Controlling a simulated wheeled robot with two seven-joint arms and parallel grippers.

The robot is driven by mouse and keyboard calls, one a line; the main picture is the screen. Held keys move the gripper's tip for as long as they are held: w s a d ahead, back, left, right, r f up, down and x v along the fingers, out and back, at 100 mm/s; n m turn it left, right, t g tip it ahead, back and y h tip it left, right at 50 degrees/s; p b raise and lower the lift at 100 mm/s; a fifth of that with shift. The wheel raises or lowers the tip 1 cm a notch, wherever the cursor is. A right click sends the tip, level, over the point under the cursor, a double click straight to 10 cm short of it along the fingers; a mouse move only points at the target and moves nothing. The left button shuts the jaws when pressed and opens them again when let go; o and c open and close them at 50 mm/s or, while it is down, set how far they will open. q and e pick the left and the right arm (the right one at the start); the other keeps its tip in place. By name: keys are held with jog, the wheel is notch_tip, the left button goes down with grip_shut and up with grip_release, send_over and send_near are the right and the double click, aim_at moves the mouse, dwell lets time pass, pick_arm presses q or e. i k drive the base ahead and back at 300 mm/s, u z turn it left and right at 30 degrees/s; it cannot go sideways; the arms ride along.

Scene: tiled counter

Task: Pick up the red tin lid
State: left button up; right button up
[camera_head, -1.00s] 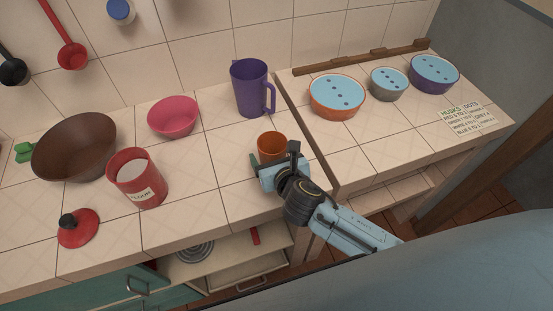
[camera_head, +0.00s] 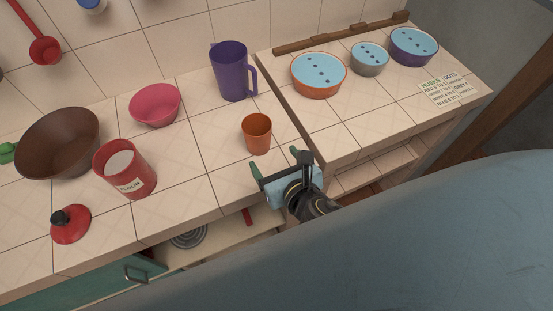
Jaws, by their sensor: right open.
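The red tin lid (camera_head: 71,226) with a black knob lies on the tiled counter at the lower left, near the counter's front edge. The open red flour tin (camera_head: 126,170) stands just right of and behind it, with white contents and a label. My right gripper (camera_head: 280,164) is open and empty at the counter's front edge, in front of the orange cup and far to the right of the lid. My left gripper is not in view.
An orange cup (camera_head: 257,134) stands just behind my right gripper. A brown bowl (camera_head: 57,145), a pink bowl (camera_head: 155,106) and a purple jug (camera_head: 230,72) stand farther back. Bare tiles lie between the flour tin and the cup. Three blue-topped bowls stand on the right counter.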

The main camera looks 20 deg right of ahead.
aim_at(68, 225)
jog(key=u, duration=1.35)
